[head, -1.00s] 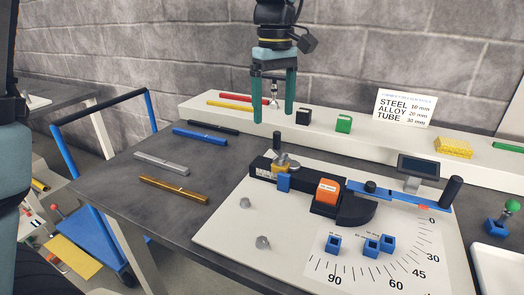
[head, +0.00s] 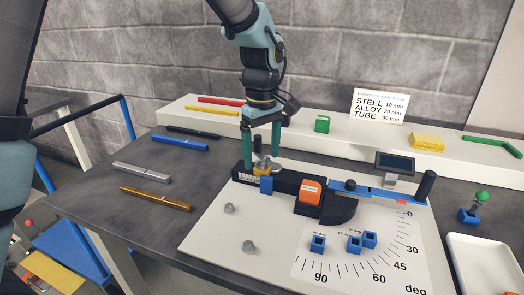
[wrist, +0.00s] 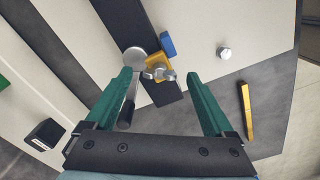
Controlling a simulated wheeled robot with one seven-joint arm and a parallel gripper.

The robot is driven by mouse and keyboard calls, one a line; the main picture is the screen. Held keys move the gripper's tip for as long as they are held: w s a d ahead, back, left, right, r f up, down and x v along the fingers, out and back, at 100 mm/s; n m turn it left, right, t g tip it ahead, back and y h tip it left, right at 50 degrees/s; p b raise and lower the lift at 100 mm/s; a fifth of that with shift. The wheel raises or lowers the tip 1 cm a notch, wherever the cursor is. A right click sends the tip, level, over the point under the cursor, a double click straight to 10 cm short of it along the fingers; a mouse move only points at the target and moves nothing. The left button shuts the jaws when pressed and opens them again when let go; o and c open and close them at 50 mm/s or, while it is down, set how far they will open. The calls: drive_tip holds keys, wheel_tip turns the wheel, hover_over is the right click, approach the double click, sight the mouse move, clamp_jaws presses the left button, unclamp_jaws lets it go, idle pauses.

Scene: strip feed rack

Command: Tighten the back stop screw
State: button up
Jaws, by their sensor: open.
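The back stop is a yellow block (head: 264,171) with a blue block (head: 266,185) at its front, on the left end of the dark fence bar (head: 285,182). Its silver wing screw (wrist: 158,72) stands on the yellow block in the wrist view. My gripper (head: 261,158) is open and points down over the back stop. In the wrist view, my gripper (wrist: 159,77) has one finger on each side of the screw in the picture, with no contact seen. In the head view the fingers partly hide the screw.
A dark upright handle (wrist: 127,110) stands close by my left finger in the wrist view. Grey knobs (head: 249,246) stand on the white plate (head: 210,243). Coloured bars lie on the table to the left.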

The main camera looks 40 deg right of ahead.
drive_tip(key=shift+c, duration=0.2)
drive_tip(key=c, duration=1.3)
